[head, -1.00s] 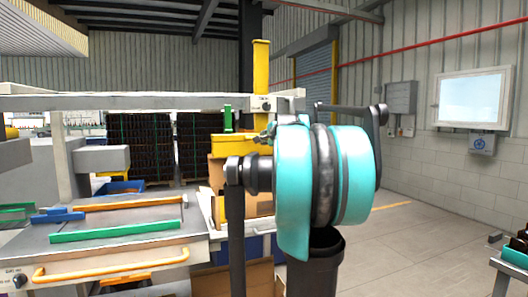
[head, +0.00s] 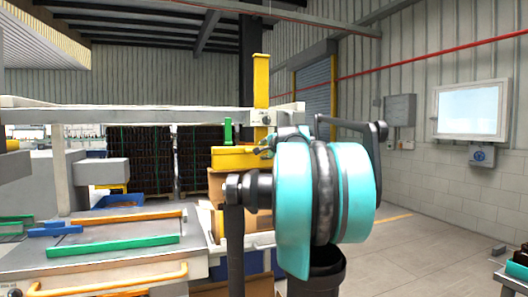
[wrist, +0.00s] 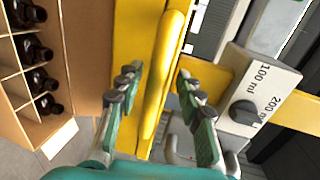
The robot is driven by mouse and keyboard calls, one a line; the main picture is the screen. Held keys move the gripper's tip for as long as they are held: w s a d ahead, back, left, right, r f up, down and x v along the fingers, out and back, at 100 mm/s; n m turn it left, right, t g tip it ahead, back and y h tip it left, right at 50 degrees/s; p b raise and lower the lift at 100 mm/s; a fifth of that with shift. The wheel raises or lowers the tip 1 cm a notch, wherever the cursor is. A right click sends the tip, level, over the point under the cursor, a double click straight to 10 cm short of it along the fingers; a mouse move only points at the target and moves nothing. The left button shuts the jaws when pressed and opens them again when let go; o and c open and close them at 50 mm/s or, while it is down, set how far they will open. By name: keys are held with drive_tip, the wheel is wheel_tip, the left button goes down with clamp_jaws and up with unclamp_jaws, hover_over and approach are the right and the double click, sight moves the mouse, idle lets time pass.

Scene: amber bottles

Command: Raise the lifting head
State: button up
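The lifting head is a yellow block (head: 240,158) on the yellow upright post (head: 261,85) at the centre of the head view. In the wrist view its yellow handle (wrist: 166,72) runs up the middle of the picture. My gripper (wrist: 157,80) is open, with one green-grey finger on each side of the handle. The fingers look apart from the handle, and I cannot tell whether either touches it. In the head view my teal arm hides the gripper and part of the head's right side.
A grey box with a dial, marked 100 ml and 200 ml (wrist: 258,90), is close to my right finger. A cardboard box (wrist: 22,85) with several dark bottles is at the left. A metal bench (head: 60,262) with green and orange bars fills the lower left.

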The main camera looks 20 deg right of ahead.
drive_tip(key=v, duration=1.1)
drive_tip(key=shift+s, duration=0.35)
drive_tip(key=s+a+f+n+g+y, duration=0.15)
drive_tip(key=a+f+n, duration=0.35)
drive_tip(key=f, duration=0.6)
drive_tip(key=s+a+f+n+g+y, duration=0.1)
drive_tip(key=s+a+f+n+g, duration=0.15)
drive_tip(key=a+f, duration=0.65)
drive_tip(key=s+a+f+n+g+y, duration=0.1)
drive_tip(key=s+a+f+n+g, duration=0.2)
drive_tip(key=f, duration=1)
drive_tip(key=s+a+f+n+g+h, duration=0.2)
drive_tip(key=s+f+n, duration=0.5)
drive_tip(key=s+f, duration=1.3)
wheel_tip(320, 180, down, 3)
drive_tip(key=shift+s+r+g+h, duration=0.15)
drive_tip(key=shift+s+g+h, duration=0.2)
drive_tip(key=shift+g+h, duration=0.65)
drive_tip(key=shift+n+y, duration=0.25)
